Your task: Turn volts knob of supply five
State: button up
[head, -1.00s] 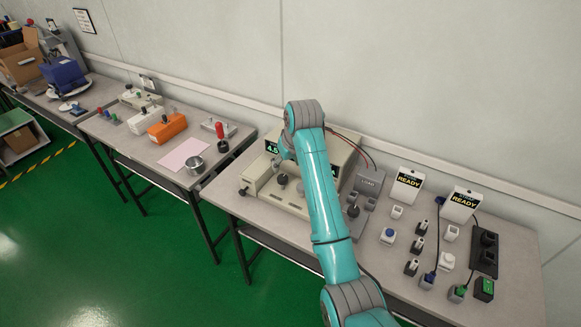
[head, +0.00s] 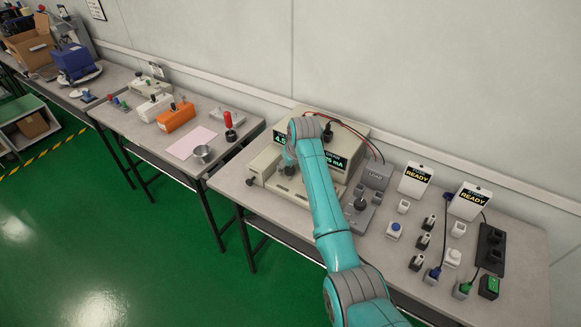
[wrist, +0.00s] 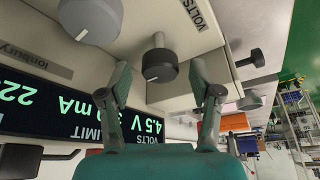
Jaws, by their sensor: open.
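The power supply (head: 350,132) is a beige box on the table, with a lit display (wrist: 95,110) that reads 4.5 V and a mA limit value. In the wrist view its dark grey volts knob (wrist: 160,66) with a white pointer mark sits beside the VOLTS label (wrist: 197,15). My gripper (wrist: 160,76) is open, with one finger on each side of this knob; whether either finger touches it cannot be told. In the head view my arm hides much of the supply front and the gripper. No number five is legible.
A second knob (wrist: 90,20) sits on the same panel, and another dark knob (wrist: 249,58) stands to the right in the wrist view. A grey load box (head: 376,175), two READY signs and several small plugs stand right of the supply.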

jog(key=c, duration=1.1)
jog(key=shift+c, duration=0.2)
jog(key=shift+n, duration=0.3)
jog(key=n+y, duration=0.1)
jog(key=n, duration=0.1)
jog(key=shift+d+n, duration=0.1)
jog(key=shift+n, duration=0.2)
jog(key=n+g+y, duration=0.1)
jog(key=n, duration=0.2)
jog(key=shift+w+n+g, duration=0.1)
jog(key=shift+n+g, duration=0.2)
jog(key=shift+n, duration=0.1)
jog(key=n+g, duration=0.1)
jog(key=n, duration=0.3)
jog(key=shift+n+g+y, duration=0.4)
jog(key=shift+n, duration=0.3)
